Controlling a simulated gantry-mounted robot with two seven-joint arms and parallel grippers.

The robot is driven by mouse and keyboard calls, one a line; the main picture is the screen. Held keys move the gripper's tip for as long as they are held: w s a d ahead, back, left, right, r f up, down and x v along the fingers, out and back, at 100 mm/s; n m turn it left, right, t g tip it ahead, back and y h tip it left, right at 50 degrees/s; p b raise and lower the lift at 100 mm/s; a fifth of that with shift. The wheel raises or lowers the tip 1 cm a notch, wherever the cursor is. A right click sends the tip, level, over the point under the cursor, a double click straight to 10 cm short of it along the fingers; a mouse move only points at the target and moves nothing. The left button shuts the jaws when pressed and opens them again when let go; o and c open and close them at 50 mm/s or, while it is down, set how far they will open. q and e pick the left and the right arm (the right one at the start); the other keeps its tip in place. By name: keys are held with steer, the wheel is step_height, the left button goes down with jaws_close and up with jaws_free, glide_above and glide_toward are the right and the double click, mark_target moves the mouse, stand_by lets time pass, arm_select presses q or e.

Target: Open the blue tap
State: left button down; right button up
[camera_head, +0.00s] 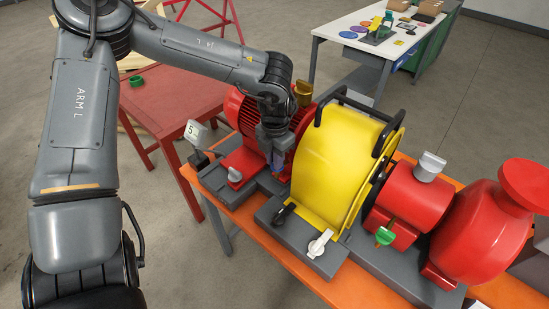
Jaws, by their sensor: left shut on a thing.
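My left arm comes in from the left and reaches down to the near side of the red motor (246,118). My left gripper (275,150) points down there and is shut on the blue tap (278,166). Only a small bluish part of the tap shows below the fingers, so how its handle is turned cannot be told. My right gripper is not in view.
The pump skid stands on an orange table (355,287). A yellow guard (335,170) with black handles is close to the right of my gripper. A white tap (319,243), a green tap (385,236) and a red pump (480,235) are further right. A red table (172,95) stands behind.

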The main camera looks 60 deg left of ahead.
arm_select(q)
steer(key=shift+n, duration=0.3)
steer(key=c, duration=1.1)
jaws_free()
step_height(320, 180, up, 11)
steer(key=shift+f+p, duration=0.1)
steer(key=shift+p, duration=0.75)
steer(key=shift+s, duration=0.1)
